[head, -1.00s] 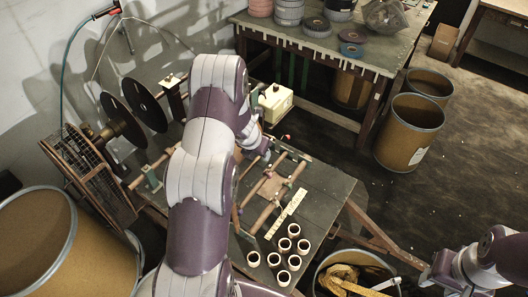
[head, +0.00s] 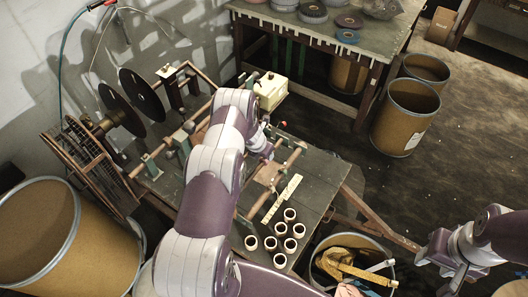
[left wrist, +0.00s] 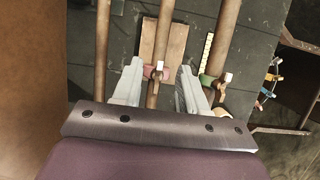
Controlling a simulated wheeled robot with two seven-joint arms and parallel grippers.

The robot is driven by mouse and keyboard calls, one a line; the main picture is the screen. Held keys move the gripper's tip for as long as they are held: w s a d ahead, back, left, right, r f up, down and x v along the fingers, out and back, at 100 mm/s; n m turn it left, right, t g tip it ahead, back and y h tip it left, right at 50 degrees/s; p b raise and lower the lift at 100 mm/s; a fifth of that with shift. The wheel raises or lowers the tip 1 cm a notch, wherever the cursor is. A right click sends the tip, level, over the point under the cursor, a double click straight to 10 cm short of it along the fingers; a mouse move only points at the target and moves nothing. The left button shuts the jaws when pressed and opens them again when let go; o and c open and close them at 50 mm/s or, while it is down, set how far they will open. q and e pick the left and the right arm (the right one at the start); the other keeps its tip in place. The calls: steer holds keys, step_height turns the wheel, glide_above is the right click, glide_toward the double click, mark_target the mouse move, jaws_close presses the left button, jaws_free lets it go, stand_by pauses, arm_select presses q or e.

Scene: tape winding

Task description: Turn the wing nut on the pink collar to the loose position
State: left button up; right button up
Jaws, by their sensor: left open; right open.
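In the left wrist view the pink collar (left wrist: 146,71) sits around a brown rod, in front of a brown block. Its small pale wing nut (left wrist: 160,66) stands up from it. My left gripper (left wrist: 160,72) is open, with one grey finger on each side of the collar and rod. Gaps show between the fingers and the wing nut; I cannot tell how far apart they are in depth. In the head view my left arm hides most of that gripper and the collar. My right gripper (head: 440,265) is open and empty at the lower right.
A green collar (left wrist: 206,80) sits on the neighbouring rod, close to my right-hand finger. On the worktable (head: 322,175) lie a pale ruler (head: 281,199) and several short tubes (head: 289,230). A bin (head: 325,262) stands at the table's front right.

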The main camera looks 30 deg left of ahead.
arm_select(q)
steer(key=shift+a+f, duration=0.1)
steer(key=shift+c, duration=1.2)
jaws_close()
